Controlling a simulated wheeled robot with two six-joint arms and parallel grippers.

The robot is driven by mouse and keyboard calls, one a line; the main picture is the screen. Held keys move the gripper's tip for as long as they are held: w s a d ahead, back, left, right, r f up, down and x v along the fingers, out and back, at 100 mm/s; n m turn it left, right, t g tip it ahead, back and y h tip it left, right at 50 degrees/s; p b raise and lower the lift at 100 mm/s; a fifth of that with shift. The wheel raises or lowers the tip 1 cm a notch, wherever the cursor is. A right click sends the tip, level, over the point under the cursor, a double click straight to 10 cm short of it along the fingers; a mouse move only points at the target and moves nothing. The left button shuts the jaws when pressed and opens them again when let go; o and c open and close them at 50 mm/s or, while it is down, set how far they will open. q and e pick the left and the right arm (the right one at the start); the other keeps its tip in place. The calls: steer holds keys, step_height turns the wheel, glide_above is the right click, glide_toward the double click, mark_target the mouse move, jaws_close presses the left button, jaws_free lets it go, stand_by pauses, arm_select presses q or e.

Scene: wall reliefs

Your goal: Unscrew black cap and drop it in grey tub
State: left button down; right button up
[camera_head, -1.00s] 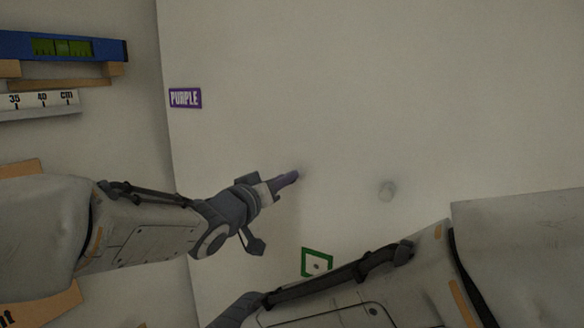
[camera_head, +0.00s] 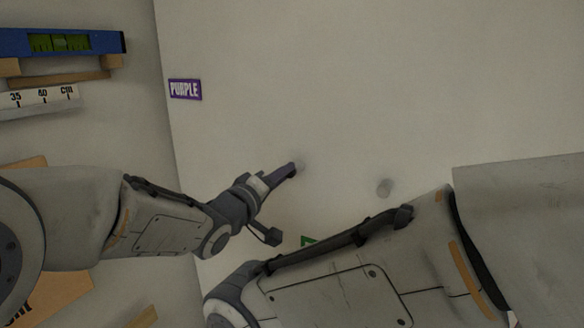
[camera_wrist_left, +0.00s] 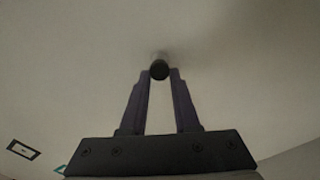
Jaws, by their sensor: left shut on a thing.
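The black cap (camera_wrist_left: 159,69) is small, round and dark in the left wrist view, on the pale wall between my left fingertips. My left gripper (camera_wrist_left: 159,76) is shut on it; its purple fingers reach up to the cap. In the head view my left gripper (camera_head: 292,168) touches or nearly touches the wall, and its fingers hide the cap. A pale spot shows just beyond the fingertips. My right arm crosses the lower right, but its gripper is not in view. No grey tub can be made out.
A PURPLE label (camera_head: 185,89) is at upper left. A blue spirit level (camera_head: 62,43) and a ruler (camera_head: 40,98) are on the left wall. My right arm mostly covers a green-framed sign (camera_head: 308,240).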

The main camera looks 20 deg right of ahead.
arm_select(q)
steer(key=n, duration=0.2)
steer(key=n+p, duration=0.1)
steer(key=shift+a+f+n, duration=0.15)
steer(key=shift+f+n, duration=0.05)
steer(key=shift+n, duration=0.2)
arm_select(e)
step_height(320, 180, up, 2)
steer(key=shift+r, duration=0.2)
arm_select(q)
steer(key=shift+w, duration=0.1)
steer(key=n+p, duration=0.3)
steer(key=n, duration=0.2)
steer(key=shift+f, duration=0.2)
arm_select(e)
step_height(320, 180, up, 3)
steer(key=shift+f, duration=0.2)
arm_select(q)
steer(key=c, duration=0.9)
jaws_free()
